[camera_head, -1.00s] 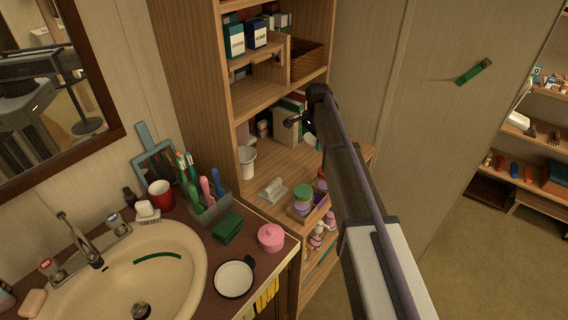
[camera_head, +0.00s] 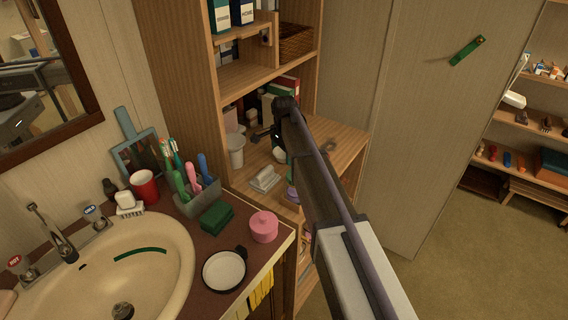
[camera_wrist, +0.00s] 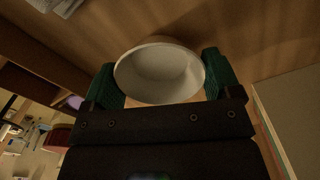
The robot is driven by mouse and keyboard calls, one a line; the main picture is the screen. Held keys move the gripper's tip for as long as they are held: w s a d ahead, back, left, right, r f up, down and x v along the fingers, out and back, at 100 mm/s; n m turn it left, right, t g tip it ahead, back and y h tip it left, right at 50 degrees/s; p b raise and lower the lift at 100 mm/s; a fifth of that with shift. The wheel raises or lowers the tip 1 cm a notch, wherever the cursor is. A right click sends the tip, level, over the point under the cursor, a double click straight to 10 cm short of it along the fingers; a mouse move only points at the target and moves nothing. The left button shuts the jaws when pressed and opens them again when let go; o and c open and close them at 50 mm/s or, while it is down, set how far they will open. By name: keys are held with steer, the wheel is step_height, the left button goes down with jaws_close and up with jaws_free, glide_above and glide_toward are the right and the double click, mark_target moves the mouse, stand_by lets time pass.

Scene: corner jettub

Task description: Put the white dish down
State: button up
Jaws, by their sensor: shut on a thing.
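The white dish (camera_wrist: 160,72) is round and hollow, and its open side faces the wrist camera. My gripper (camera_wrist: 163,76) is shut on it, with a green finger pad against each side. A brown wooden surface lies behind the dish; I cannot tell whether the dish touches it. In the head view my arm reaches into the wooden shelf unit (camera_head: 178,90), over its middle shelf. There the fingers and the held dish are mostly hidden by the arm.
A white cup (camera_head: 236,152) and a grey-white object (camera_head: 265,179) stand on the middle shelf, left of my arm. Boxes (camera_head: 243,12) and a basket (camera_head: 297,40) are above. The counter holds a pink pot (camera_head: 264,227) and a round black-rimmed white item (camera_head: 223,271).

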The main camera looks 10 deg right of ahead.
steer(key=shift+f, duration=0.85)
steer(key=shift+r, duration=0.25)
steer(key=shift+c, duration=0.4)
steer(key=shift+f, duration=0.3)
steer(key=o, duration=0.9)
steer(key=shift+r, duration=0.15)
steer(key=shift+c, duration=0.2)
steer(key=shift+r, duration=0.1)
step_height(320, 180, up, 12)
steer(key=r+p, duration=0.1)
steer(key=p, duration=1.2)
steer(key=s+n, duration=1.3)
steer(key=s, duration=1.8)
steer(key=shift+s+f+n+b, duration=0.25)
steer(key=shift+f+n+b, duration=0.1)
steer(key=shift+f+n, duration=0.1)
